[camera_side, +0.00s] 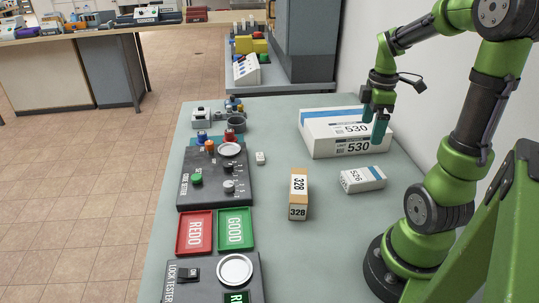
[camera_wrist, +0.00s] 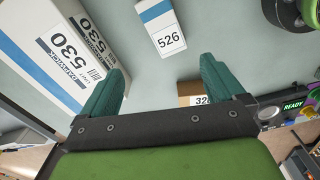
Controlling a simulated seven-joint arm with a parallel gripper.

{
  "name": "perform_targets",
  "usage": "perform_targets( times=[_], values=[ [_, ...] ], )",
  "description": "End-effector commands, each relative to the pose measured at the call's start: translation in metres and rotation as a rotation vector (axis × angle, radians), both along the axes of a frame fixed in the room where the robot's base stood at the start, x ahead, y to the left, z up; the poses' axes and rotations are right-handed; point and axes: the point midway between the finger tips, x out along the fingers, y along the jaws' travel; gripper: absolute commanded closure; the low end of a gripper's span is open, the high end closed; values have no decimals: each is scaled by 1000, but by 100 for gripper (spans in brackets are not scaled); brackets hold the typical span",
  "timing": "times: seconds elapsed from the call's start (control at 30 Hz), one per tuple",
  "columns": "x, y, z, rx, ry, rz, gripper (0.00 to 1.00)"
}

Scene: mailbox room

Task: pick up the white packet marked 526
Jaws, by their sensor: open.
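The white packet marked 526 (camera_side: 363,179) lies on the grey-green table in front of the large white box marked 530 (camera_side: 345,132). It has a blue stripe. My gripper (camera_side: 378,124) is in the air near the right end of the 530 box, above and behind the packet. In the wrist view the 526 packet (camera_wrist: 161,27) shows beyond and between the two teal fingers of my open gripper (camera_wrist: 165,75). Nothing is between the fingers, and they are apart from the packet.
A brown and white box marked 328 (camera_side: 298,197) stands left of the packet with a gap between. The 530 box also shows at left in the wrist view (camera_wrist: 60,50). Red and green trays (camera_side: 236,229) and a dark tester panel (camera_side: 210,178) lie further left. Table in front of the packet is clear.

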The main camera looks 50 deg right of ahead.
Motion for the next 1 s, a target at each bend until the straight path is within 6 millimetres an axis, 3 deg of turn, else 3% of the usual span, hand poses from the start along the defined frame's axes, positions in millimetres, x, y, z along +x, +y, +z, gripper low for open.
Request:
perform_targets(
  times=[0.1,0.27,0.37,0.7,1.0],
  values=[
    [-1,0,4,-1,12,171,4],
    [-2,1,-1,7,17,267,4],
    [-3,1,-14,7,19,275,4],
    [-3,2,-87,10,18,271,4],
    [-3,1,-115,5,16,270,4]
  ],
)
